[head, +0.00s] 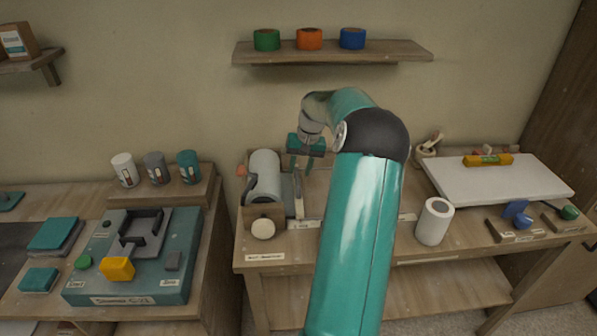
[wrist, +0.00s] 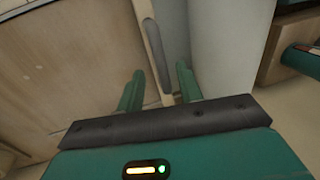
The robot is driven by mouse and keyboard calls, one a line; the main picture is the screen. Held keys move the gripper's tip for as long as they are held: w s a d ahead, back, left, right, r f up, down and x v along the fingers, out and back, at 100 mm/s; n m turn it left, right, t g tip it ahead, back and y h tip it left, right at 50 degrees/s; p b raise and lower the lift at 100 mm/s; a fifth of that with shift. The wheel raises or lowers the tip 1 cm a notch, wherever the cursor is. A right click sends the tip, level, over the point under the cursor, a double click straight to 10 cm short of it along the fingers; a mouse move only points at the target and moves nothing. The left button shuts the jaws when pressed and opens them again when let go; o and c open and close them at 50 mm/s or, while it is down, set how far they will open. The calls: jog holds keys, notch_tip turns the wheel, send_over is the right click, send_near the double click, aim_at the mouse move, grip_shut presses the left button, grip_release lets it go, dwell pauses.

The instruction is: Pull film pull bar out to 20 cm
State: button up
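The film dispenser, with a pale roll (head: 264,177) and a round cream knob (head: 263,229) at its front, sits on the left end of the middle bench. What looks like the film pull bar (head: 298,196) stands just right of the roll. In the wrist view a dark grey bar (wrist: 157,56), apparently the same pull bar, lies ahead, lined up with the gap between the fingers. My gripper (wrist: 159,85) is open and empty, its two green fingers apart. In the head view my gripper (head: 303,163) hangs above and slightly right of the bar.
A white roll (head: 434,222) stands upright right of my arm. A white board (head: 499,180) with a yellow level (head: 488,160) lies at the bench's right. A wall shelf (head: 333,51) holds three tape rolls. My arm hides the bench middle.

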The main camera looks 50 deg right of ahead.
jog(key=shift+w+a+f, duration=0.15)
jog(key=shift+w+f, duration=0.05)
jog(key=shift+f, duration=0.7)
grip_shut()
jog(key=s+d, duration=0.4)
jog(key=s, duration=0.1)
jog(key=s+d, duration=0.4)
jog(key=s, duration=0.1)
jog(key=s+d, duration=0.5)
jog(key=shift+d, duration=0.1)
grip_release()
